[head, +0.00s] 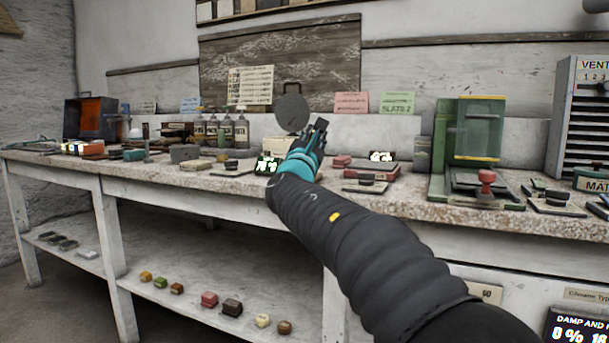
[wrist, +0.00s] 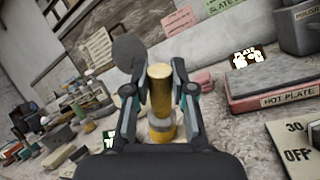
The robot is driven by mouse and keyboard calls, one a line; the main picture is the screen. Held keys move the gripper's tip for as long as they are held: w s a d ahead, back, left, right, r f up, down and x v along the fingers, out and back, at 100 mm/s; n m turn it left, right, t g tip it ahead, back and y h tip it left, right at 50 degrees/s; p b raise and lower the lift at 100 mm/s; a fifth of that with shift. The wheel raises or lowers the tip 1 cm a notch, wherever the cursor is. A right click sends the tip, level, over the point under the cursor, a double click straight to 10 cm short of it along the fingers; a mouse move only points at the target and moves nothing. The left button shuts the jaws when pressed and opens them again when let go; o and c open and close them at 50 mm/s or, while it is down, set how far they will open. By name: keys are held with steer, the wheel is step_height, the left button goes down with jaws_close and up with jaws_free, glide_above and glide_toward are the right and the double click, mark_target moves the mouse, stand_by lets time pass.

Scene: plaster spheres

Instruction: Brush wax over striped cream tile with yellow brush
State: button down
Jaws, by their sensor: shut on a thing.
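My gripper (head: 318,128) is raised over the bench in the head view, pointing away from me. In the wrist view my gripper (wrist: 160,85) is shut on an upright yellow-gold cylinder, which looks like the yellow brush (wrist: 159,76). A yellow band shows lower down on it, between the finger bases. Its bristles cannot be made out. In the head view the brush is hidden by the gripper. I cannot pick out a striped cream tile for sure; small cream and grey blocks lie on the bench left of the gripper. No wax can be told apart.
The red hot plate (wrist: 276,88) lies right of the gripper in the wrist view. A dark round disc (head: 291,113) stands behind the gripper. A green press (head: 470,140) and a slatted vent cabinet (head: 583,115) stand at right. Bottles and small items crowd the bench (head: 235,184) at left.

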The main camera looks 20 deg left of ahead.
stand_by(0.8)
steer(key=shift+w+d, duration=0.1)
steer(key=shift+w, duration=0.85)
steer(key=s, duration=0.3)
steer(key=shift+s+b, duration=0.3)
steer(key=shift+s, duration=0.1)
stand_by(0.7)
steer(key=shift+w, duration=0.1)
steer(key=shift+w+p, duration=0.55)
steer(key=shift+w, duration=1.25)
